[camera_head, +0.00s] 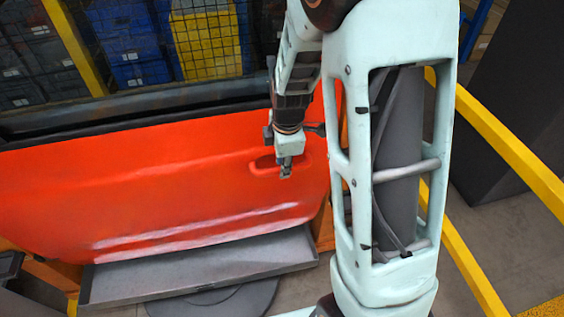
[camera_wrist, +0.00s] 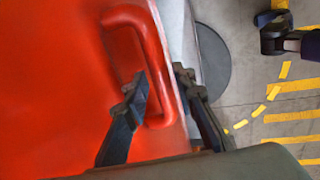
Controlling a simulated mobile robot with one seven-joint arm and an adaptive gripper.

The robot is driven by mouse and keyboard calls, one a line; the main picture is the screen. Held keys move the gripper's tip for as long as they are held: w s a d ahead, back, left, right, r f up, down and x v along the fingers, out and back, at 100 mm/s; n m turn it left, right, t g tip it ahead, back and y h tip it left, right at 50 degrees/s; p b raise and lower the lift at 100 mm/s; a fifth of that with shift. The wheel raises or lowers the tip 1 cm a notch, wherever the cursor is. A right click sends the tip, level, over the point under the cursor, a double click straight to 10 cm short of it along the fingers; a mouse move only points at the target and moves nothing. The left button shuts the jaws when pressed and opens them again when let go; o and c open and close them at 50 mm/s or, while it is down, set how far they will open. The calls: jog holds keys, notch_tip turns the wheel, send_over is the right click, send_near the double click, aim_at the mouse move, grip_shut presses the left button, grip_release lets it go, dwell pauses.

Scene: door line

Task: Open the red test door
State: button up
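The red test door (camera_head: 130,185) stands across the left and middle of the head view, with its window above. Its red handle (camera_head: 262,164) sits near the door's right end. In the wrist view the handle (camera_wrist: 125,45) shows as a long red moulding near the door edge. My gripper (camera_head: 286,175) is at the handle in the head view. One finger overlaps the lower part of the handle; the other appears beside the door edge. I cannot tell whether either finger touches.
A grey tray (camera_head: 200,268) lies below the door. Yellow rails (camera_head: 510,145) run along the right, near a dark cabinet (camera_head: 515,95). Blue and yellow crates (camera_head: 205,45) show behind the window. The floor (camera_wrist: 250,50) has yellow markings.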

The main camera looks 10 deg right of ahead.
jog(key=shift+w+f, duration=0.1)
jog(key=shift+f, duration=0.25)
grip_shut()
jog(key=shift+s+b, duration=0.5)
jog(key=shift+s, duration=0.45)
